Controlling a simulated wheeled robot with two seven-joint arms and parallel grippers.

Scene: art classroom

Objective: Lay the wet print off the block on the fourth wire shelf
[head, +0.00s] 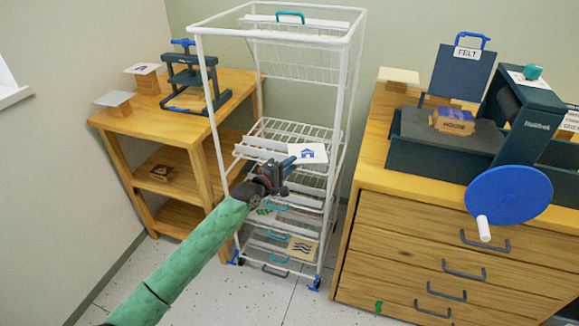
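My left gripper (291,164) reaches in from the lower left to the front of the white wire rack (354,75). Its fingers look shut on the near edge of a white print with a blue house (312,148). The print is roughly level, in front of the wire shelves (290,128); I cannot tell whether it touches one. The gripper and arm hide part of the lower shelves. The block marked HOUSE (455,121) sits on the dark press bed (418,130) at right, apart from the print. My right gripper is not in view.
Lower shelves hold a print with wavy lines (302,249) and a partly hidden green one (264,209). The upper rack is open, with a raised wire shelf (290,62) behind. A wooden table (122,117) stands left, a drawer cabinet (400,225) close right.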

